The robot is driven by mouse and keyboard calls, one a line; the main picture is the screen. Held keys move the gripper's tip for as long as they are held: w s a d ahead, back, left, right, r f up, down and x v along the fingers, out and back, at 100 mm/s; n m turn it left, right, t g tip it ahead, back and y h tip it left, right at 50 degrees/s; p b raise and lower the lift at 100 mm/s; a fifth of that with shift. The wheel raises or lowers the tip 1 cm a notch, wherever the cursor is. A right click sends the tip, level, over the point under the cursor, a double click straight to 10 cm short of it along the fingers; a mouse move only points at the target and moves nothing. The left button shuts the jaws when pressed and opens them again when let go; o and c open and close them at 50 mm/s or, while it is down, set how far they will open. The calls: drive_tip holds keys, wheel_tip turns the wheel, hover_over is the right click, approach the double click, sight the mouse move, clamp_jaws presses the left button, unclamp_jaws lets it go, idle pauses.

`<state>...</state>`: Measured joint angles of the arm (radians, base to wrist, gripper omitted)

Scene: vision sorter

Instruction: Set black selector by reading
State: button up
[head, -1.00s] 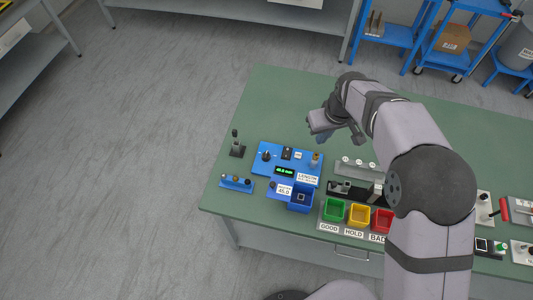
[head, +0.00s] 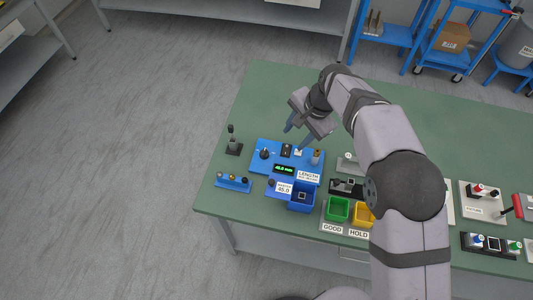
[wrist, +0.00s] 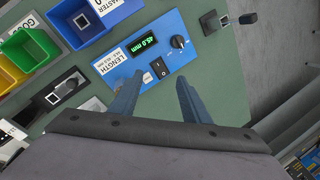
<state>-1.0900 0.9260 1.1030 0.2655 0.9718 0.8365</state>
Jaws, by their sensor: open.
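The blue length gauge panel (head: 259,164) lies on the green table. Its green display (head: 285,168) reads 45.0 mm in the wrist view (wrist: 143,46). A round black knob (head: 264,154) sits at the panel's left, also in the wrist view (wrist: 179,42). A black rocker switch (head: 287,150) is beside it, also in the wrist view (wrist: 158,68). A black lever on a black base (head: 233,147) stands left of the panel; which one is the selector I cannot tell. My gripper (head: 296,137) is open and empty, above the panel's far edge. No contact shows.
A blue bin (head: 300,207) stands in front of the panel, beside a label reading 45.0 (head: 284,188). Green (head: 337,219) and yellow (head: 364,224) bins, labelled GOOD and HOLD, stand to its right. The table behind the panel is clear.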

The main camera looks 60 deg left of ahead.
sight(265, 151)
drive_tip(key=s+a+f+m+g+b, duration=0.1)
drive_tip(key=s+a+f+m+b, duration=0.2)
drive_tip(key=m, duration=0.7)
drive_tip(key=shift+s+a+g+y+b, duration=0.3)
drive_tip(key=shift+s+g+b, duration=0.1)
drive_tip(key=shift+s, duration=0.5)
drive_tip(key=shift+p+x, duration=1.15)
drive_tip(key=shift+x, duration=2.4)
drive_tip(key=c, duration=1)
drive_tip(key=shift+c, duration=0.2)
drive_tip(key=shift+f, duration=0.1)
